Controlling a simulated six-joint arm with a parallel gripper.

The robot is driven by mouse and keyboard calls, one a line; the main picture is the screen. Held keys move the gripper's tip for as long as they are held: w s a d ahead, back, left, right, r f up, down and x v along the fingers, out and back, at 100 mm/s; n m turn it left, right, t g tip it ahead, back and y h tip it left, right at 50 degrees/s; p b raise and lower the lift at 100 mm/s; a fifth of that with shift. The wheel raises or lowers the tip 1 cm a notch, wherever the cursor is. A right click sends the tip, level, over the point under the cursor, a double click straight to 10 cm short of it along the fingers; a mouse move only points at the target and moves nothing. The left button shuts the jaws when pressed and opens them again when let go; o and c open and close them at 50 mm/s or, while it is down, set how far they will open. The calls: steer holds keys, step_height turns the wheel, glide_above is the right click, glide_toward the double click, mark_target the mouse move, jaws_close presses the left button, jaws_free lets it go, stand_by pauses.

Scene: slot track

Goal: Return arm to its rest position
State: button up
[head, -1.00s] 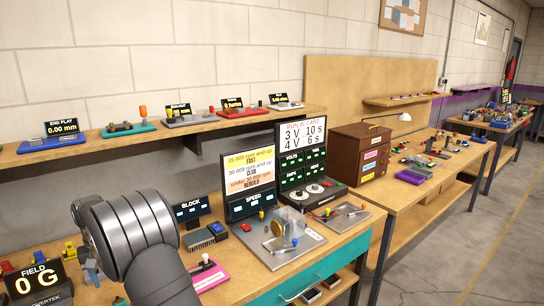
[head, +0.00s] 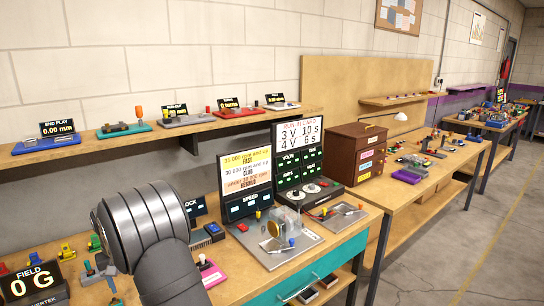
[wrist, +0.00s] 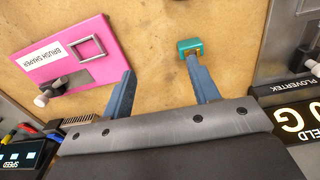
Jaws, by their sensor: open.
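My arm's grey rounded link (head: 150,225) stands over the left part of the near bench in the head view. My gripper (wrist: 163,78) shows in the wrist view with its two blue-grey fingers wide apart, open and with nothing between them. It is above the wooden bench top (wrist: 150,40). A small green-topped piece (wrist: 190,47) is at the tip of the right finger; whether they touch I cannot tell. A pink brush shaper plate (wrist: 75,50) lies to the left of the fingers. The head view does not show the fingers clearly.
The FIELD display (head: 33,282) stands left of my arm. The BLOCK display (head: 195,208), speed display (head: 250,203) and a grey plate with a motor fixture (head: 290,240) stand to its right. A shelf (head: 160,135) with several small stations runs behind. The floor at right is clear.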

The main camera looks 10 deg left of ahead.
steer(key=w+d+r, duration=0.2)
steer(key=w+d, duration=0.2)
steer(key=d, duration=0.7)
steer(key=w+d+r, duration=0.3)
steer(key=w+d, duration=0.1)
steer(key=d, duration=0.6)
steer(key=a+f, duration=0.2)
steer(key=a, duration=0.1)
steer(key=s+a+f, duration=0.1)
steer(key=a+f, duration=0.1)
steer(key=a, duration=0.2)
steer(key=a+f, duration=0.3)
steer(key=shift+s+a, duration=0.15)
steer(key=shift+a, duration=0.25)
steer(key=shift+f, duration=1.4)
